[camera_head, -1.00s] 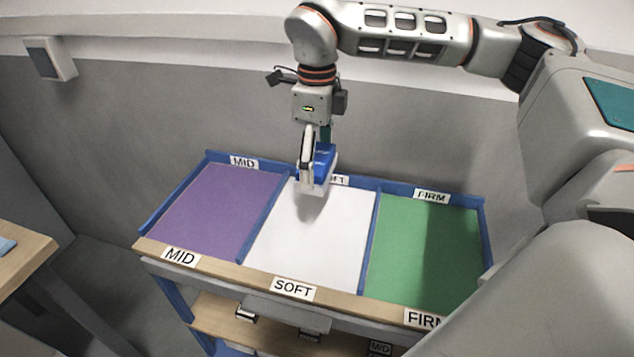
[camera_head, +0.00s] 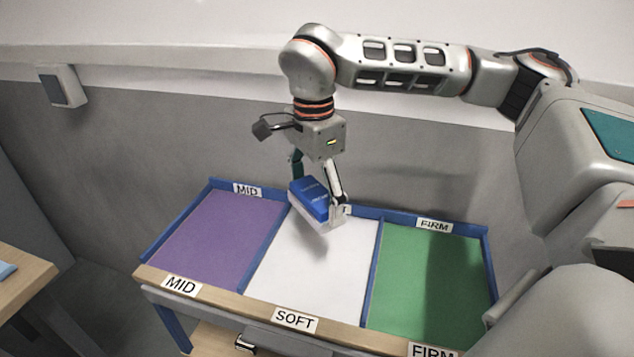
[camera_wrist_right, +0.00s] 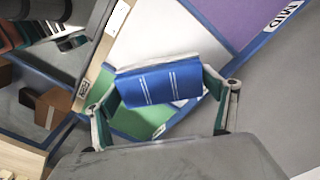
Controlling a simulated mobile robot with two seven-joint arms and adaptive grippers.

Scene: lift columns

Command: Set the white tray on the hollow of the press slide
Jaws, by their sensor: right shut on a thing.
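My right gripper (camera_head: 319,196) is shut on a blue block (camera_head: 309,197) with a pale underside, held tilted above the white SOFT section (camera_head: 315,265). In the right wrist view the blue block (camera_wrist_right: 162,84) shows two pairs of white stripes and sits between the two fingers. A pale edge shows along its top there. I cannot make out a separate white tray or a press slide with a hollow in these views. My left gripper is not in view.
The bench has a purple MID section (camera_head: 215,235) at left and a green FIRM section (camera_head: 420,275) at right, split by low blue dividers. A wooden table (camera_head: 22,280) stands at far left. A grey wall stands behind the bench.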

